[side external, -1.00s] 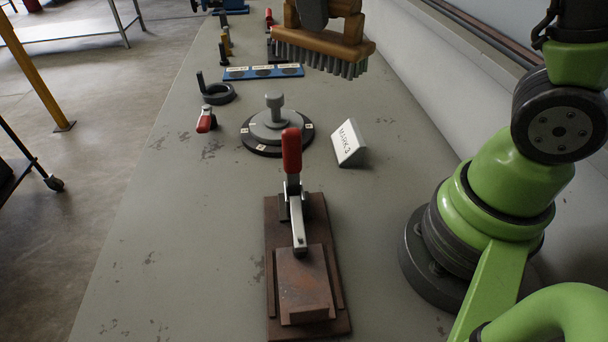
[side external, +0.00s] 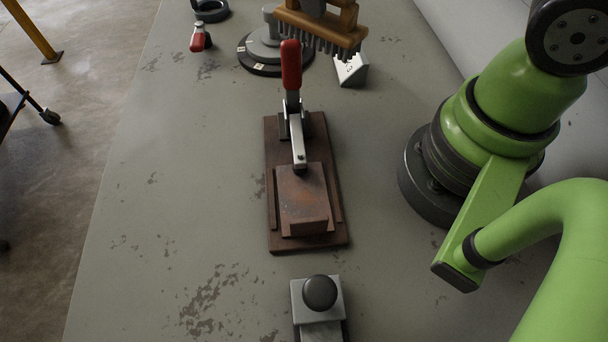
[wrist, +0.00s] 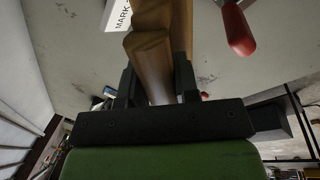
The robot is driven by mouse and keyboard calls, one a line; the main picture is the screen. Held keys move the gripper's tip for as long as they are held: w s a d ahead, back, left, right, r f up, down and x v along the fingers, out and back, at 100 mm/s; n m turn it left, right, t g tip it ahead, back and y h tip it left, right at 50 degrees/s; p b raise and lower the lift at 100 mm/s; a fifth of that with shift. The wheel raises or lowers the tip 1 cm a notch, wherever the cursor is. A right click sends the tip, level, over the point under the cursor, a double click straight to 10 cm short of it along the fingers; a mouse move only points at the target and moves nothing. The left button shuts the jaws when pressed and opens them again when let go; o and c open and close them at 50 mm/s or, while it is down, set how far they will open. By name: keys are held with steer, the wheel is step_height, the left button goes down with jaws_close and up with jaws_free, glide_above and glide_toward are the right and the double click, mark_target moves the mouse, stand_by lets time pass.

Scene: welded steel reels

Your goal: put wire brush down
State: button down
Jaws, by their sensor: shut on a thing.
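The wire brush (side external: 322,30) has an orange-brown wooden body and grey bristles pointing down. It is at the top of the side view, in the air above the bench and cut off by the frame's upper edge. In the wrist view the brush's wooden part (wrist: 150,50) runs between the two dark fingers of my gripper (wrist: 157,82), which is shut on it. The bristles partly hide the white marker block (side external: 352,72), whose lettering shows in the wrist view.
A toggle clamp with a red handle (side external: 291,65) stands on a rusty plate (side external: 258,205) mid-bench. A round stepped fixture (side external: 262,55) is behind it. A grey block with a black knob (side external: 320,292) is in front. The bench's left side is largely clear.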

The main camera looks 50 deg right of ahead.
mark_target(293, 16)
stand_by(0.6)
